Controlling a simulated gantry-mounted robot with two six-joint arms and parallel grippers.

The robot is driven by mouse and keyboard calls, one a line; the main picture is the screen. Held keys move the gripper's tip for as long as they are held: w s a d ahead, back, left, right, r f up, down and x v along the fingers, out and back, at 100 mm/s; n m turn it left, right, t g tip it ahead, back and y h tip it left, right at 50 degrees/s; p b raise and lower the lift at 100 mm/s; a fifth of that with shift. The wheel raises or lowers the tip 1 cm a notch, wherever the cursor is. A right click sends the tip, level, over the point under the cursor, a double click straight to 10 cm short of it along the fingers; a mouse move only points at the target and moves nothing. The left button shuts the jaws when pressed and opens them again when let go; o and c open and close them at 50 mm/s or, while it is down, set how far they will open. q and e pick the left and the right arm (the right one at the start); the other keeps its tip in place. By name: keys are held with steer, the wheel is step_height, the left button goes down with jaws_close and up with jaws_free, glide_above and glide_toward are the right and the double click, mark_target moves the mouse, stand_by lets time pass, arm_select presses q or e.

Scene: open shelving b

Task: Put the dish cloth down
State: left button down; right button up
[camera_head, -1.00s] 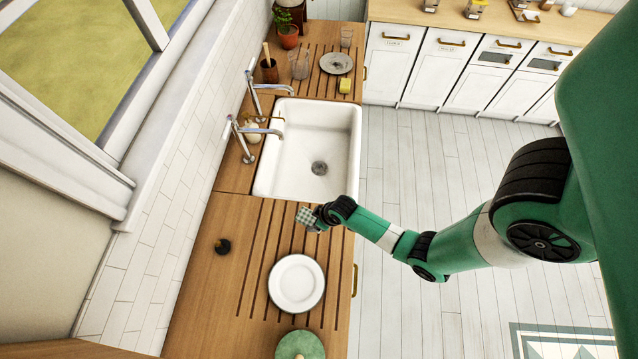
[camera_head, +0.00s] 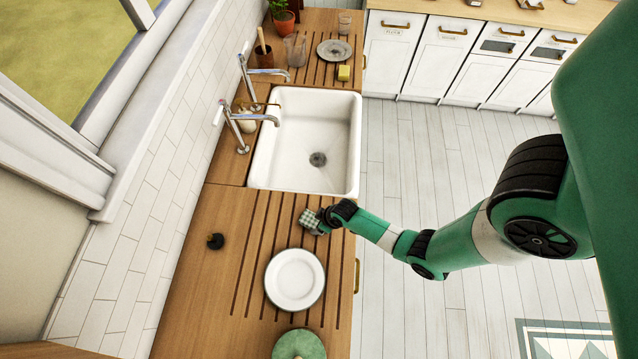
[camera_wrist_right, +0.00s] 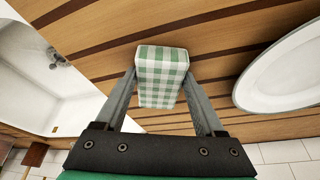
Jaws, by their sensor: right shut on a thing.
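The dish cloth (camera_head: 307,217) is a folded green-and-white checked bundle at the near edge of the sink, over the grooved wooden drainboard. In the right wrist view the cloth (camera_wrist_right: 162,75) sits between the two grey fingers of my right gripper (camera_wrist_right: 160,92), which is shut on it. In the head view my right gripper (camera_head: 318,222) comes in from the right and partly hides behind its own wrist. I cannot tell whether the cloth touches the wood. My left gripper is not in view.
A white plate (camera_head: 294,280) lies on the drainboard just below the cloth, with a green round object (camera_head: 298,346) nearer. The white sink (camera_head: 316,130) is just beyond. A small black object (camera_head: 215,241) sits at left. Bare wood lies left of the plate.

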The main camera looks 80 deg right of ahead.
steer(key=shift+r, duration=0.1)
steer(key=o, duration=1.3)
steer(key=p+v, duration=0.5)
steer(key=v, duration=0.2)
steer(key=shift+r, duration=0.1)
steer(key=shift+s+r+p, duration=0.1)
steer(key=shift+r+p, duration=0.1)
steer(key=shift+p, duration=0.1)
